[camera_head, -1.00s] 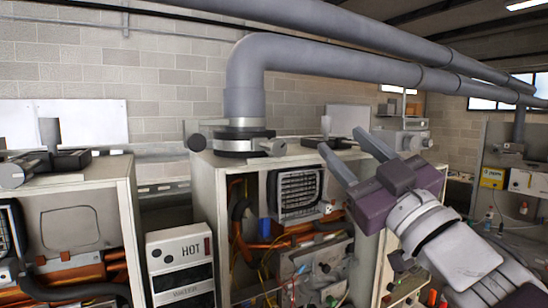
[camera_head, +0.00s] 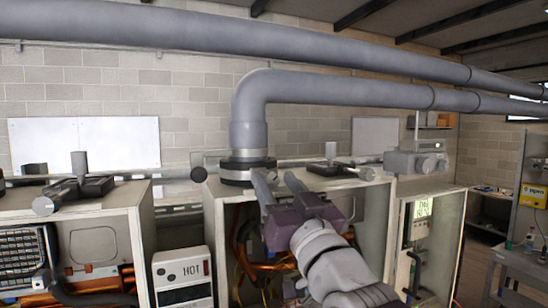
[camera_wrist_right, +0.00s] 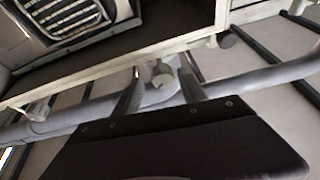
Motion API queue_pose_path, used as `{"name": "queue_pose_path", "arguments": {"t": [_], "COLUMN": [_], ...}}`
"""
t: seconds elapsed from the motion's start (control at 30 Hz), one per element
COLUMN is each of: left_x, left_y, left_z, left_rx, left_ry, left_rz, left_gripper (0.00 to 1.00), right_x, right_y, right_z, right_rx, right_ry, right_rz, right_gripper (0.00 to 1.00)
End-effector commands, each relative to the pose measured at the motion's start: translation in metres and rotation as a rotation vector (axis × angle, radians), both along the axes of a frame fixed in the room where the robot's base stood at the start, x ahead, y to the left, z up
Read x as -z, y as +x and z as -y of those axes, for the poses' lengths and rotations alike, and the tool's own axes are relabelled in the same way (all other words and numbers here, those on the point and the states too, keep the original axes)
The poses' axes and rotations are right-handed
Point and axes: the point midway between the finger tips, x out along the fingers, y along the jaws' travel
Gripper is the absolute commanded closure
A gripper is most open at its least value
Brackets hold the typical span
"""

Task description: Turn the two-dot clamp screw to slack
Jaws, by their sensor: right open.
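A dark clamp collar (camera_head: 236,174) rings the foot of the grey flue pipe on the middle heater. A round screw head (camera_head: 198,174) sticks out at its left side. My right gripper (camera_head: 278,177) is open, with its fingers up at the right side of the collar and hiding that side. In the right wrist view, a pale grey knob (camera_wrist_right: 160,76) shows between the two open fingers; I cannot tell whether they touch it. No dot marks can be read, so I cannot tell which screw has two dots. My left gripper is not in view.
The middle heater's cabinet (camera_head: 375,232) stands open below. Another heater with a pipe stub (camera_head: 79,162) is at left, and a white HOT box (camera_head: 183,275) stands between them. Large grey pipes (camera_head: 350,88) cross above. A grey fitting (camera_head: 415,162) is at right.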

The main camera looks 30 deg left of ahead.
Motion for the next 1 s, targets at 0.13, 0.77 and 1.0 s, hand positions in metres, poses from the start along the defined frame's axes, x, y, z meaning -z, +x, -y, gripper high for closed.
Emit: {"name": "queue_pose_path", "arguments": {"t": [0.13,0.77,1.0], "left_x": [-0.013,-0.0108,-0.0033], "left_y": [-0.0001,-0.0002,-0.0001], "left_z": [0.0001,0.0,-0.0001], "left_rx": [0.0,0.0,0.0], "left_ry": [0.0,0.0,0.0], "left_rz": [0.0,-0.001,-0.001], "left_gripper": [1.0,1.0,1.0], "right_x": [-0.0058,-0.0037,-0.0021], "right_y": [0.0072,0.0078,0.008], "right_z": [-0.0086,-0.0091,-0.0088], "right_rx": [0.0,0.0,0.002], "right_ry": [0.0,-0.001,-0.048], "right_rz": [0.0,0.003,0.058], "right_gripper": [0.51,1.0,1.0]}}
